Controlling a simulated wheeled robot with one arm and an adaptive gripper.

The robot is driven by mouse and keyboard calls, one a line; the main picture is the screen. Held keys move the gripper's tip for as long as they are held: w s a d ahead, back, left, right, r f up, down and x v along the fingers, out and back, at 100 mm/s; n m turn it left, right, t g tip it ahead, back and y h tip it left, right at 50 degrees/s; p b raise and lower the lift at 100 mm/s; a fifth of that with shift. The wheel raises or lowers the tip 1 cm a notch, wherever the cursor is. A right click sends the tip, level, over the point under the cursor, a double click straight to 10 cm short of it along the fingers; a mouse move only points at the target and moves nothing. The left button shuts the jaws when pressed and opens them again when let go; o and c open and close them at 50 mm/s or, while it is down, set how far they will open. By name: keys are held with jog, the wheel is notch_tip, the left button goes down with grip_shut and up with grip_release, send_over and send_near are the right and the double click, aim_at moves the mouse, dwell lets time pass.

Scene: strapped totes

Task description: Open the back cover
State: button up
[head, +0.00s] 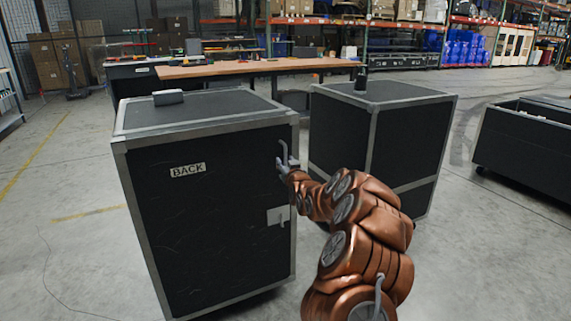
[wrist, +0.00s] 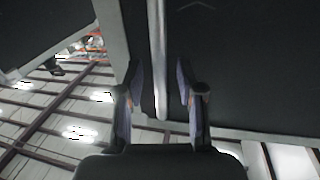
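A black case with grey metal edges stands at the left in the head view, and its front face, the back cover (head: 205,225), carries a white label reading BACK (head: 188,170). The cover looks closed. A grey latch plate (head: 278,215) sits near its right edge. My gripper (head: 285,161) is at the upper right of the cover, above the latch plate. In the wrist view, a pale bar (wrist: 157,60) reaches between the two fingers of my gripper (wrist: 160,98). The fingers are apart, with gaps on both sides of the bar. Whether the bar touches anything deeper is hidden.
A second black case (head: 385,130) stands close behind and right of the first. A third dark case (head: 525,135) is at the far right. A wooden-topped workbench (head: 260,67) stands behind. The floor at front left is clear. A small grey object (head: 168,97) lies on the first case.

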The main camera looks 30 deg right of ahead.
jog(key=shift+w, duration=0.2)
grip_shut()
dwell(0.3)
dwell(0.4)
